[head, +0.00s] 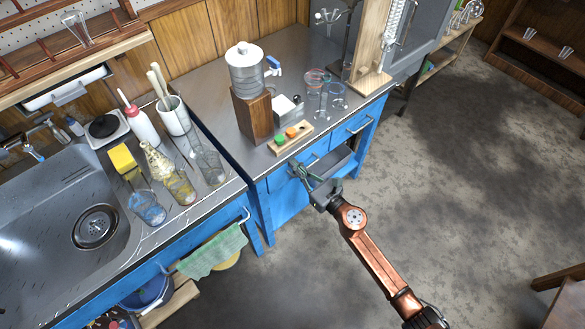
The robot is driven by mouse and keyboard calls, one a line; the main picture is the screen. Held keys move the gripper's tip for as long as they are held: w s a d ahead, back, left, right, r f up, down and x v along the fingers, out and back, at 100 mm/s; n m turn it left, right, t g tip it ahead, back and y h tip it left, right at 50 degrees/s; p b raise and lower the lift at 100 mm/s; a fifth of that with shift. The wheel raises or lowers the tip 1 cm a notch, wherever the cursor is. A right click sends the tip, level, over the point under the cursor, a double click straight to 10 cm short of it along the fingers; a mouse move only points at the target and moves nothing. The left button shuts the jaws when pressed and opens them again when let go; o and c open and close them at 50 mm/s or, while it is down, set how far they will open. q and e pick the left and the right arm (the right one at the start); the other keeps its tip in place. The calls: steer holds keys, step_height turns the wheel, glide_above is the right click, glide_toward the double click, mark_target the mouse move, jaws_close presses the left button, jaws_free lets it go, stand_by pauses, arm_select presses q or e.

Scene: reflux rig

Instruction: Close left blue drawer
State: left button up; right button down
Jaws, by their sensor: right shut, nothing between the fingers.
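The blue bench (288,207) stands at the middle of the view under a metal worktop. Its left blue drawer (277,180) is at the bench's front, just below the worktop edge, and my gripper partly covers it. My left gripper is not in view.
The right drawer (352,126) looks flush. A wooden block (253,115) with a canister and a small rack (290,137) with coloured caps stand on the worktop near the front edge. Glassware stands further right. The sink (60,215) is at left. The floor (450,170) at right is clear.

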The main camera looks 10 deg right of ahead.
steer(key=shift+r, duration=0.15)
